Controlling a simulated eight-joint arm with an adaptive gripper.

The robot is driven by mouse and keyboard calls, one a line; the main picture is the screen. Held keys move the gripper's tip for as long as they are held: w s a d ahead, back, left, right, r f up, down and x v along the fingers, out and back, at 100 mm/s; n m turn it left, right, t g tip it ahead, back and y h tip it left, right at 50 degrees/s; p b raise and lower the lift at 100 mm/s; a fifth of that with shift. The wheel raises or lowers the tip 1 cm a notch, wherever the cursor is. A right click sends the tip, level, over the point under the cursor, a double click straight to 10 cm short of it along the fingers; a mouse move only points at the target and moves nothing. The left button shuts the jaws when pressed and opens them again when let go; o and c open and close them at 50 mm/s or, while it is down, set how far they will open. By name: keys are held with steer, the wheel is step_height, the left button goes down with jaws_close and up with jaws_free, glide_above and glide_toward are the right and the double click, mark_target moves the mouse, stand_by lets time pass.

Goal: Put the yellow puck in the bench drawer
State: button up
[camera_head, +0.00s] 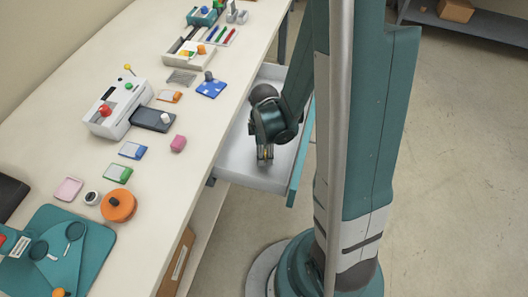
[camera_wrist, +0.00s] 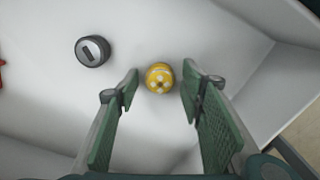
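The bench drawer (camera_head: 240,172) is pulled open under the bench's right edge, with a pale inside and a teal front. My gripper (camera_head: 265,159) reaches down into it. In the wrist view my gripper (camera_wrist: 160,88) is open, its two green fingers apart. The yellow puck (camera_wrist: 159,77), with a pale pattern on top, is between the fingertips, with a gap on each side. It appears to lie on the drawer floor (camera_wrist: 160,25). In the head view the gripper mostly hides it.
A dark grey round piece with a slot (camera_wrist: 93,50) lies left of the puck. Part of a red thing (camera_wrist: 2,75) shows at the left edge. The bench top holds a white device (camera_head: 120,108), an orange disc (camera_head: 118,206) and several small items. Drawer walls rise close to the right.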

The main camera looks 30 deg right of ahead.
steer(key=shift+r, duration=0.2)
step_height(320, 180, up, 12)
steer(key=p, duration=0.4)
stand_by(0.6)
steer(key=shift+r, duration=0.1)
stand_by(0.7)
steer(key=s+a+r+m+t, duration=0.1)
steer(key=r+m, duration=0.3)
steer(key=r, duration=0.4)
steer(key=s+a+r+m+t, duration=0.2)
steer(key=r+m, duration=0.3)
steer(key=r, duration=0.3)
steer(key=s+a+r+m+t, duration=0.2)
steer(key=a+r+m+t, duration=0.1)
steer(key=r, duration=0.5)
steer(key=shift+r+m+t, duration=0.35)
steer(key=shift+m+t, duration=0.25)
steer(key=shift+m, duration=0.1)
steer(key=shift+s, duration=0.1)
